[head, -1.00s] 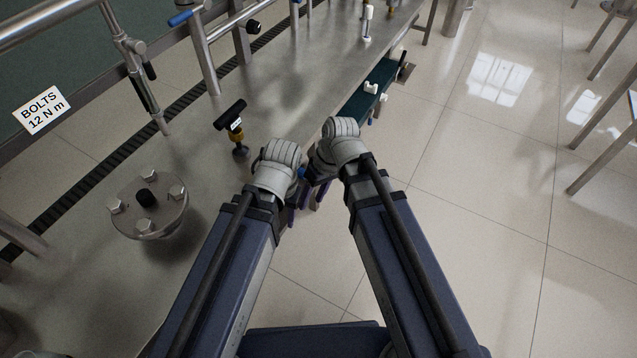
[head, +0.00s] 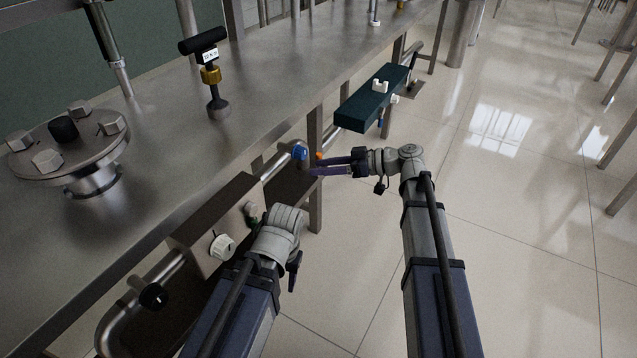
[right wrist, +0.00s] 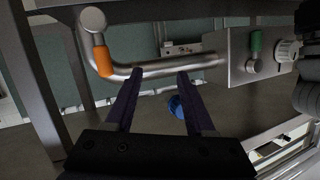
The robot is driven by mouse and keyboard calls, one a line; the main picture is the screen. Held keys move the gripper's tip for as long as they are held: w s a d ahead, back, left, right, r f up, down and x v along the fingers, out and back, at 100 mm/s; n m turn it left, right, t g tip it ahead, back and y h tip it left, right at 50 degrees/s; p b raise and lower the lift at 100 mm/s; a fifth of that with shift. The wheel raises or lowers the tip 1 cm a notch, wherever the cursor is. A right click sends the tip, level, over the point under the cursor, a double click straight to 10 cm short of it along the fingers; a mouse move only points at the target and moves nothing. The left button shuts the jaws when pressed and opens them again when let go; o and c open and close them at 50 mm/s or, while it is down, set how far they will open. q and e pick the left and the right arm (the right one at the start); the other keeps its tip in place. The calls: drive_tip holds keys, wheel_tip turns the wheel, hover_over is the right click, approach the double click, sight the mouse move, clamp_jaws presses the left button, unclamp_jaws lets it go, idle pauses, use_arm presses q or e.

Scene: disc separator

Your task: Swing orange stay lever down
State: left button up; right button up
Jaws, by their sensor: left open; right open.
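I take these orange parts for the stay lever. In the head view only a small orange spot (head: 319,156) shows, just above my right fingers. My right gripper (head: 312,171) is open, its purple fingers pointing left; in the right wrist view its fingertips (right wrist: 160,72) lie apart in front of the silver bar, right of the orange parts. My left gripper (head: 293,272) is open beside the control box, mostly hidden by its wrist.
A grey control box (head: 205,212) with a white knob (head: 222,247) hangs along the bench's front edge. A blue knob (head: 299,151) is left of my right fingers. A dark green block (head: 372,98) is beyond. A bolted flange (head: 88,150) stands on the bench (head: 165,150).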

sight(318, 158)
drive_tip(key=w+d+f+n+t+y+b, duration=0.1)
drive_tip(key=w+d+f+t+y+b, duration=0.15)
drive_tip(key=w+d+b, duration=0.35)
use_arm(q)
wheel_tip(318, 158, down, 9)
drive_tip(key=shift+b, duration=0.4)
use_arm(e)
drive_tip(key=shift+t, duration=0.35)
drive_tip(key=shift+s+a+f+x, duration=0.1)
drive_tip(key=shift+s+x, duration=0.1)
drive_tip(key=shift+x, duration=0.95)
drive_tip(key=shift+s+a+f+x, duration=0.1)
drive_tip(key=shift+s+x, duration=0.05)
drive_tip(key=shift+x, duration=1.05)
drive_tip(key=shift+s+a+f+x, duration=0.1)
drive_tip(key=shift+s+x, duration=0.1)
drive_tip(key=shift+x, duration=0.95)
drive_tip(key=shift+d, duration=0.1)
clamp_jaws()
